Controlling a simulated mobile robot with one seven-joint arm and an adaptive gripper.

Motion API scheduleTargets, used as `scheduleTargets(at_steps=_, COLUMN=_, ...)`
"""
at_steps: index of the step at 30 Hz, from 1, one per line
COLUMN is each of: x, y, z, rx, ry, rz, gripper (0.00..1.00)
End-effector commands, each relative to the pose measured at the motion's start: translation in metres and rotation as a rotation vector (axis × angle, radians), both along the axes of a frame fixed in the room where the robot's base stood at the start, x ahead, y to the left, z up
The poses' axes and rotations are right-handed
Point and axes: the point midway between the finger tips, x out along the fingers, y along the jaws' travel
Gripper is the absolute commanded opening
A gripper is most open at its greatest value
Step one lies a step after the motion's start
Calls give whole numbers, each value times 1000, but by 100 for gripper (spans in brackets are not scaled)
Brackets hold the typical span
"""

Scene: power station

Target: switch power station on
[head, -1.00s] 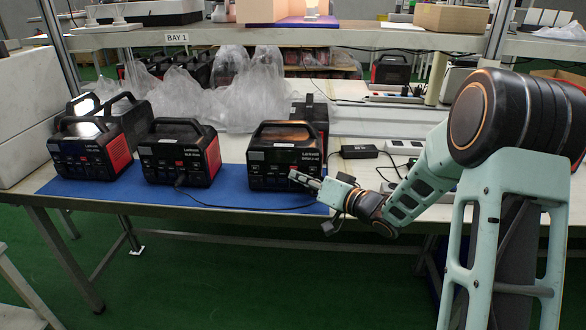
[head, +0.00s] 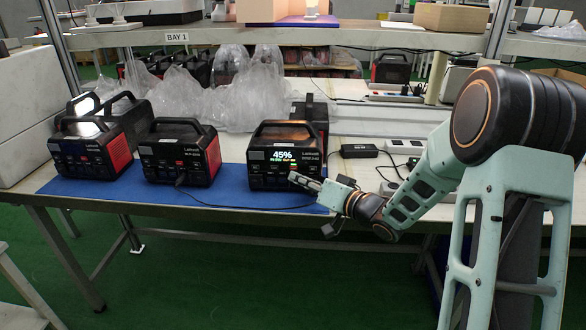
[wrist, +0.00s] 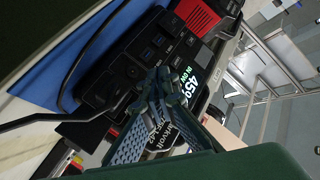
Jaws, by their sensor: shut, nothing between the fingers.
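The power station (head: 262,177) in front of my gripper is black with a carry handle and stands on the blue mat (head: 222,186). Its display (head: 283,157) is lit and reads 45%. The lit display also shows in the wrist view (wrist: 191,88). My gripper (head: 292,177) is shut with nothing in it, its fingertips at the lower right of the station's front panel. In the wrist view the fingertips (wrist: 163,85) are together close to the panel and hide part of it. I cannot tell whether they touch it.
Two other power stations stand to the left, one in the middle (head: 179,153) and one at far left (head: 88,150), both with dark fronts. A black cable (head: 225,207) lies along the mat. Plastic bags (head: 240,95) and a power adapter (head: 359,151) lie behind.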

Motion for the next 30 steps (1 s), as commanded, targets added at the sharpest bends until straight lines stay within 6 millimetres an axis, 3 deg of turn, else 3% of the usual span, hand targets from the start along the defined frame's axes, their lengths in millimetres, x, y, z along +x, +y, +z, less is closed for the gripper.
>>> scheduleTargets(at_steps=7, x=-3, y=0, z=0, rx=0, ry=0, rz=0, gripper=0)
scheduleTargets(at_steps=22, x=-51, y=0, z=0, rx=0, ry=1, rz=-1, gripper=0)
scheduleTargets(at_steps=30, x=-60, y=0, z=0, rx=0, ry=-2, rz=0, gripper=0)
